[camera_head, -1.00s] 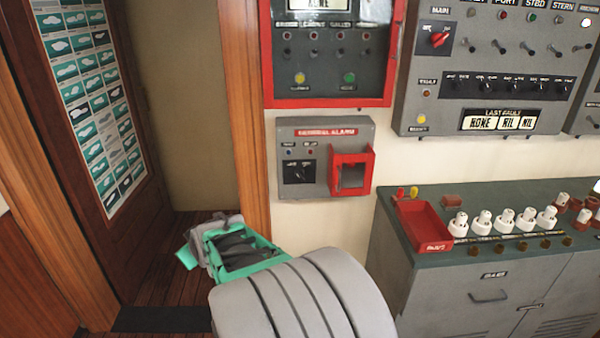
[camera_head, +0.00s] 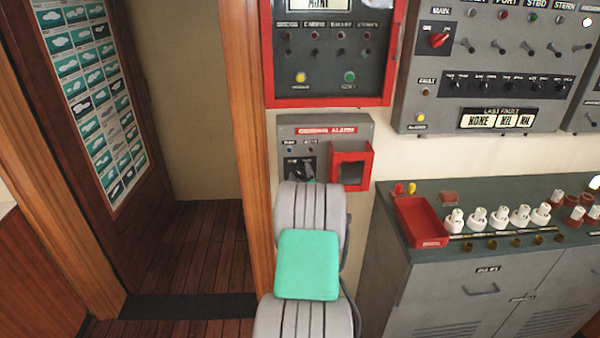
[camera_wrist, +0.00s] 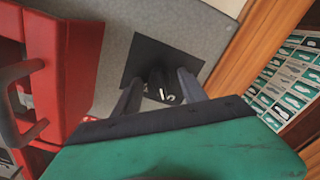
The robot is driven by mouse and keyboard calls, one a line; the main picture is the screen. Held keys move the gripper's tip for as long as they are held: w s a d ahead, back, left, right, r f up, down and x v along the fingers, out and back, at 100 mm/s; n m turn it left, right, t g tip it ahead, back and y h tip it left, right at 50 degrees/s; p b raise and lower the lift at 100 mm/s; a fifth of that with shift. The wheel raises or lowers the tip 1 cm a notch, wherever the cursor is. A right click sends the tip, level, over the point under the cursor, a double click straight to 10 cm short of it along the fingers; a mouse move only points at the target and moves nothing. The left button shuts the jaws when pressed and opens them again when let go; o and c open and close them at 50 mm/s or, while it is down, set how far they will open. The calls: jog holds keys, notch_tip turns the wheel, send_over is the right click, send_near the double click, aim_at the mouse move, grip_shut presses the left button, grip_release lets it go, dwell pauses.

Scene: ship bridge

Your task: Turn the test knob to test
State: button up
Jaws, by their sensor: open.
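The grey general alarm box (camera_head: 288,131) is on the wall in the head view, with a black knob plate at its lower left. My arm partly covers this plate from below. In the wrist view the black plate (camera_wrist: 145,55) fills the centre, with the small dark knob (camera_wrist: 160,88) and white marks on it. My gripper (camera_wrist: 161,78) is open, its two fingers reaching to the plate, one on each side of the knob. Whether they touch it I cannot tell. The knob's pointing direction is not clear.
A red framed cover (camera_head: 350,166) sits right beside the knob plate; it is at left in the wrist view (camera_wrist: 75,60). A wooden post (camera_head: 245,120) stands close on the left. A red-rimmed panel (camera_head: 330,102) is above. A cabinet with a red tray (camera_head: 420,222) stands right.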

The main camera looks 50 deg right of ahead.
jog(key=shift+c, duration=0.3)
grip_shut()
dwell(0.3)
